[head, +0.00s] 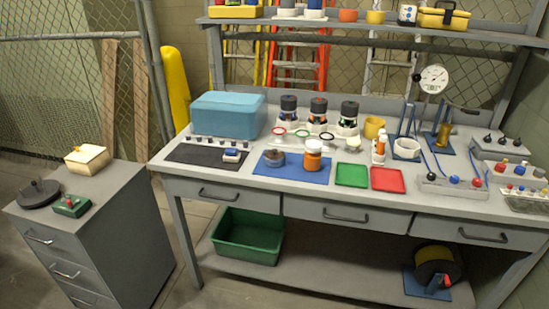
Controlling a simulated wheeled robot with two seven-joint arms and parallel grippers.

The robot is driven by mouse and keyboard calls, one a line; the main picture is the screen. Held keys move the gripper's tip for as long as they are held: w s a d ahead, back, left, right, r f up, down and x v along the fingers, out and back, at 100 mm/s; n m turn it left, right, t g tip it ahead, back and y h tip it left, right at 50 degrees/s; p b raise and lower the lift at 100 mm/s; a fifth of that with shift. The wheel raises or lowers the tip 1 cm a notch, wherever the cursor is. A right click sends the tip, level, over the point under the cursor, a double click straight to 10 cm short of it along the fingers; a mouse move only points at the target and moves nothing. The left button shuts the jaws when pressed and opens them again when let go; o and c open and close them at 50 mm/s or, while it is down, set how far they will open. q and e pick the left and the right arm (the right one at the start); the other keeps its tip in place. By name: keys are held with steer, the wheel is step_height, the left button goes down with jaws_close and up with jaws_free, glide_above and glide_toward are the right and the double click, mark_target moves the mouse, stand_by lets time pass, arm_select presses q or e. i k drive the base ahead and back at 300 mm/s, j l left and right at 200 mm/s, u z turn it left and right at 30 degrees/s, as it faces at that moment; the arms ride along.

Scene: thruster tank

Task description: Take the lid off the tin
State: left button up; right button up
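A blue mat (298,175) lies on the workbench, in front of the middle. A low grey round container (274,158) stands on its left part, and its top looks dark. Which of these is the tin I cannot tell for sure. Neither of my grippers is in view.
A blue box (228,114) and a black mat (200,154) are to the left. Green (352,175) and red (388,180) trays lie to the right. Dark-capped bottles stand behind. A grey drawer cabinet (90,225) stands left of the bench, and a green bin (247,235) sits below.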

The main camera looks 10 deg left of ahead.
mark_target(272, 156)
steer(key=i+l+u, duration=0.3)
steer(key=i+l, duration=0.35)
steer(key=i+l+u, duration=0.35)
steer(key=i+l, duration=0.3)
steer(key=l, duration=0.15)
